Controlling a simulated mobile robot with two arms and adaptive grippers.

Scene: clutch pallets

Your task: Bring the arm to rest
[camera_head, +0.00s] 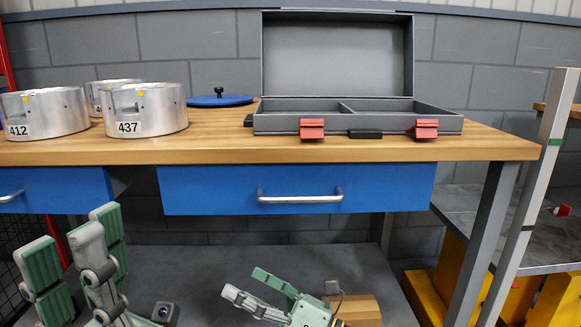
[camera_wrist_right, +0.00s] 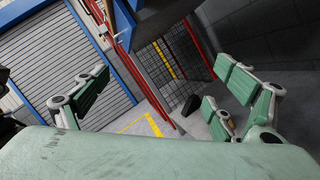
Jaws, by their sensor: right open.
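My left gripper (camera_head: 72,255) is at the lower left of the head view. Its green-padded fingers point up, with a gap between them, and nothing shows in it. It is below the tabletop level in the picture, in front of the bench. My right gripper (camera_head: 246,283) is at the bottom centre of the head view, in front of the bench and below the blue drawer. In the right wrist view the right gripper (camera_wrist_right: 160,92) has its fingers spread wide with nothing between them.
The wooden workbench (camera_head: 350,150) bears metal cylinders marked 412 (camera_head: 70,112) and 437 (camera_head: 165,105), a blue lid (camera_head: 222,101) and an open grey case (camera_head: 335,60) with red latches. A shelf (camera_head: 545,240) stands at right. The right wrist view shows open floor (camera_wrist_right: 130,118).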

